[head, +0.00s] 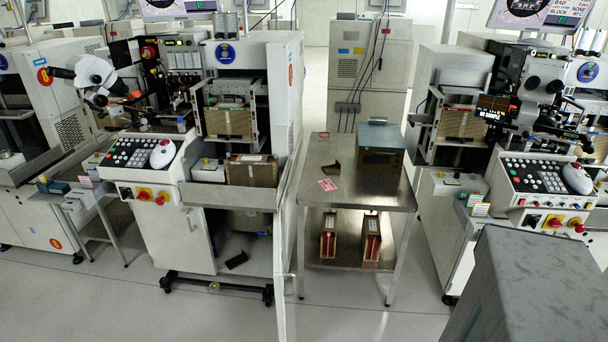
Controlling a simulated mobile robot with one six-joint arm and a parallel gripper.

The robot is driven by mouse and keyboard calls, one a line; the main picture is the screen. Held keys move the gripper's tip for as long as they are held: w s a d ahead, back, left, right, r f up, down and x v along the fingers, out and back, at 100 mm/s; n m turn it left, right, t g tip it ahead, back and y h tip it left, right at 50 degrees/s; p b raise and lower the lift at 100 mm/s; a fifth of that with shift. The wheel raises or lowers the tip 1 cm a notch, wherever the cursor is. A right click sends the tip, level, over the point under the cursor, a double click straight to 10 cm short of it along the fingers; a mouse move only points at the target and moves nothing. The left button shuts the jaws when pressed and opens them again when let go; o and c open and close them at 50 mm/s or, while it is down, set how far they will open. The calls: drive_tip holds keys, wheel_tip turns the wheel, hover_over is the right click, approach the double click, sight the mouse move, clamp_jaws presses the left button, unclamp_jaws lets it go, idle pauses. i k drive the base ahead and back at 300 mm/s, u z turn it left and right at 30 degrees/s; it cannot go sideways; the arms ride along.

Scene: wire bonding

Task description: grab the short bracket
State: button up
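A small dark brown angled piece (332,168) lies on the top of the steel table (325,190), left of a blue-grey box; it looks like a short bracket. My gripper is not in view.
The blue-grey box (380,145) stands on the table's back right. A pink card (327,185) lies near the bracket-like piece. Two upright reddish magazines (328,235) stand on the lower shelf. Bonding machines flank the table left (225,130) and right (460,115).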

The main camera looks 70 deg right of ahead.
sight(332, 168)
drive_tip(key=z, duration=0.7)
drive_tip(key=k, duration=0.15)
drive_tip(key=u, duration=1.95)
drive_tip(key=k, duration=2.4)
drive_tip(key=z, duration=0.6)
